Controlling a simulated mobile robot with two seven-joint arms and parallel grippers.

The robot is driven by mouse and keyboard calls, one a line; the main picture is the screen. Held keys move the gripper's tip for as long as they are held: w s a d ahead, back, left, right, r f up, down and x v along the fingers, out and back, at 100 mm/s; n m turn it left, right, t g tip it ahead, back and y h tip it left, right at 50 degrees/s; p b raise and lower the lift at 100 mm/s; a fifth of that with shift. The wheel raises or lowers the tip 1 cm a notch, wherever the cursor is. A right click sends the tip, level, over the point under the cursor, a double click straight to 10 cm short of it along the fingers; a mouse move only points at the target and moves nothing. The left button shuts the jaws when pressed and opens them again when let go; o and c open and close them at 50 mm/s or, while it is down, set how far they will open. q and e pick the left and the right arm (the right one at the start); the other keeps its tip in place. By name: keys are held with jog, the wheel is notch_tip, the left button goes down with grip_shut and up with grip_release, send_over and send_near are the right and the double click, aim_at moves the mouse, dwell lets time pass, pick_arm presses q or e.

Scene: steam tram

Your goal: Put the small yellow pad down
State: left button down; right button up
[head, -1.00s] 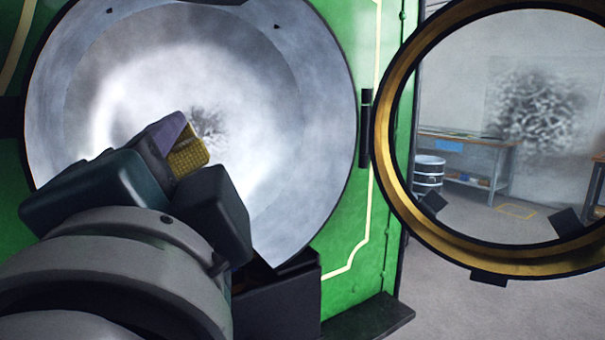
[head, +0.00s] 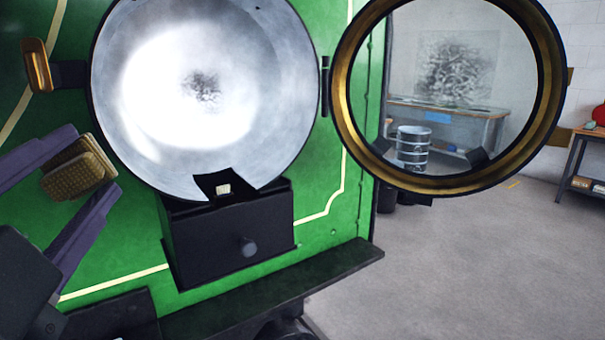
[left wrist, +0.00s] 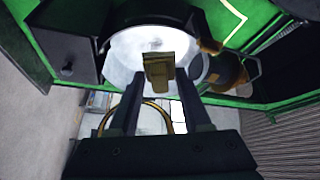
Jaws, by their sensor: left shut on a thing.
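The small yellow pad (head: 66,180) is a ribbed yellow-brown block at the left of the head view. My left gripper (head: 96,161) is shut on it, with the two purple-grey fingers on either side. The pad is held in the air in front of the green panel, left of the big lamp. In the left wrist view the pad (left wrist: 158,72) stands out between the fingertips (left wrist: 160,78), with the bright reflector behind it. My right gripper is in neither view.
The lamp's silvery reflector (head: 230,110) is open. Its round brass-rimmed glass door (head: 345,95) is swung out right. A black box with a knob (head: 225,235) sits below, above a dark ledge (head: 290,290). A brass handle (head: 37,65) sticks out upper left. A drum (head: 413,148) and bench stand behind.

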pick_arm(q)
jog(key=shift+s+a+m+h, duration=0.6)
jog(key=shift+s+a+h, duration=0.15)
jog(key=shift+s+h, duration=0.3)
jog(key=s+r+p, duration=0.3)
jog(key=r+p, duration=1.1)
jog(key=p, duration=0.1)
jog(key=s+r+p, duration=0.3)
jog(key=r+p, duration=1.1)
jog(key=p, duration=0.1)
jog(key=shift+r+h+p, duration=0.3)
jog(key=shift+r+h, duration=0.05)
